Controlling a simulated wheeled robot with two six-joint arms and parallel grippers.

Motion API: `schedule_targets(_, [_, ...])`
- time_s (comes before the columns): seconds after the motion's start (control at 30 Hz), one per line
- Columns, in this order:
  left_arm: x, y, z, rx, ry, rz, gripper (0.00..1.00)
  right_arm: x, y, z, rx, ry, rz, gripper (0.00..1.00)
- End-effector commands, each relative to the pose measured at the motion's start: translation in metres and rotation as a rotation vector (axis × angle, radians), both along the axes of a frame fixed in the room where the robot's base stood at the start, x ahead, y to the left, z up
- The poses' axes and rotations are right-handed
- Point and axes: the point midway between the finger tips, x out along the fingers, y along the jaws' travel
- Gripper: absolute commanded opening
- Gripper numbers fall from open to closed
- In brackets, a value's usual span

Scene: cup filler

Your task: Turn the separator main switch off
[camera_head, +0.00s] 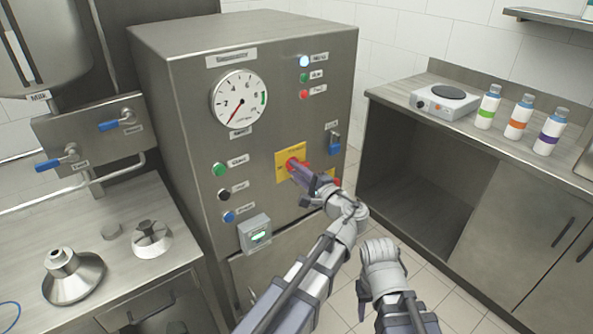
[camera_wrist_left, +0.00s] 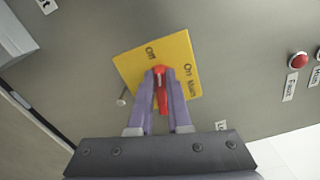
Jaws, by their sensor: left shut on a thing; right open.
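The separator (camera_head: 180,110) is a grey metal cabinet with a panel of lamps and buttons. Its main switch is a red handle (camera_wrist_left: 162,98) on a yellow plate (camera_wrist_left: 135,66), marked Off and On Main. The plate also shows in the head view (camera_head: 283,155). My left gripper (camera_wrist_left: 161,74) is shut on the red handle, one purple finger on each side. The handle's upper end lies between the two labels in the left wrist view, closer to Off. My right gripper (camera_head: 380,252) hangs empty in front of the cabinet, lower right of the left one; its fingers are mostly hidden.
A round gauge (camera_head: 239,99) and a column of lamps (camera_head: 304,77) sit above the switch. A blue padlock-like part (camera_head: 335,143) is close to its right. A counter with a hot plate (camera_head: 445,101) and bottles (camera_head: 519,117) stands at right. The floor between is clear.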

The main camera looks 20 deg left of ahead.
Motion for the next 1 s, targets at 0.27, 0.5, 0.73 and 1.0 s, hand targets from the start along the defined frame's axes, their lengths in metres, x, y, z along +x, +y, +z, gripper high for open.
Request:
schedule_targets(0.27, [-0.0011, 0.0002, -0.0036, -0.109, -0.133, 0.000, 0.00, 0.0000, 0.0000, -0.0028, 0.000, 0.000, 0.000, 0.50])
schedule_targets(0.5, [-0.0012, 0.0002, -0.0045, -0.158, -0.196, 0.000, 0.00, 0.0000, 0.0000, -0.0036, 0.000, 0.000, 0.000, 0.50])
schedule_targets(0.73, [-0.0013, 0.0003, -0.0048, -0.175, -0.217, 0.000, 0.00, 0.0000, 0.0000, -0.0038, 0.000, 0.000, 0.000, 0.50])
schedule_targets(1.0, [-0.0013, 0.0003, -0.0050, -0.177, -0.219, 0.001, 0.00, 0.0000, 0.0000, -0.0038, 0.000, 0.000, 0.000, 0.50])
